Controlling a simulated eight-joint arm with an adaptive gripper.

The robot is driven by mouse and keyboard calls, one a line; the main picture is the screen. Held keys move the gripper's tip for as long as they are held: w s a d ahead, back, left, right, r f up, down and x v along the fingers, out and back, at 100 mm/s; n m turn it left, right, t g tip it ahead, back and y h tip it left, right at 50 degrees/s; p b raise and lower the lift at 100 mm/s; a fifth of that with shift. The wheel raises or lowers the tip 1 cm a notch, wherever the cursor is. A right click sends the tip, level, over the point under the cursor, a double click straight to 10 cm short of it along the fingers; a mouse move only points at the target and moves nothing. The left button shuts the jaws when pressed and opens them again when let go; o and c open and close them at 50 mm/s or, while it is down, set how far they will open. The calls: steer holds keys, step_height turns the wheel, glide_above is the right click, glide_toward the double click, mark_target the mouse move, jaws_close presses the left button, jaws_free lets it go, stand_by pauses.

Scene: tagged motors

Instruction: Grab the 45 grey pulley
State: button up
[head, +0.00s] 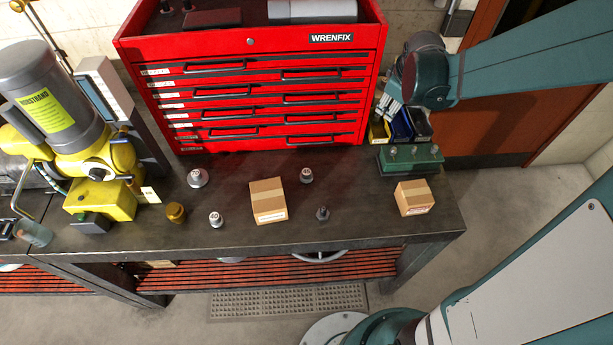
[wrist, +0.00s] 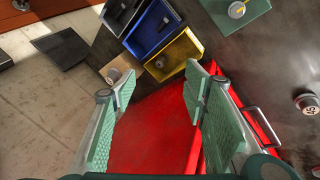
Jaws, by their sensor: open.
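A grey pulley marked 45 (wrist: 308,104) sits on the dark bench at the right edge of the wrist view. It appears to be the small grey piece (head: 306,175) right of centre in the head view, in front of the red tool chest; its label is too small to read there. My gripper (head: 388,108) is up beside the chest's right side, above the small bins and well away from that pulley. In the wrist view my gripper (wrist: 158,88) has its two green-padded fingers apart with nothing between them.
Other small round pieces stand on the bench: two grey (head: 197,178) (head: 216,219), one brass (head: 175,212), one dark (head: 322,213). Cartons (head: 268,201) (head: 413,198), a green block (head: 410,159) and the red chest (head: 250,100) surround them. A yellow machine (head: 100,200) stands left.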

steer(key=s+f, duration=0.1)
steer(key=s, duration=0.2)
steer(key=s+a+f+m+t+b, duration=0.1)
steer(key=s, duration=0.3)
steer(key=s+a+f+m+t, duration=0.1)
steer(key=s, duration=0.3)
steer(key=shift+s+a+b, duration=0.2)
steer(key=shift+s+b, duration=0.05)
steer(key=shift+b, duration=0.05)
steer(key=s+a+f, duration=0.1)
steer(key=s+a, duration=0.1)
steer(key=s, duration=0.1)
steer(key=n+g+y+p, duration=0.1)
steer(key=n+g+p, duration=0.4)
steer(key=n+g, duration=0.2)
glide_above(307, 170)
steer(key=f, duration=0.2)
steer(key=d+f, duration=0.1)
steer(key=shift+w+f, duration=0.2)
steer(key=shift+f, duration=0.2)
steer(key=shift+s+a, duration=0.2)
steer(key=shift+a, duration=0.35)
steer(key=shift+f, duration=0.1)
steer(key=shift+f, duration=1.3)
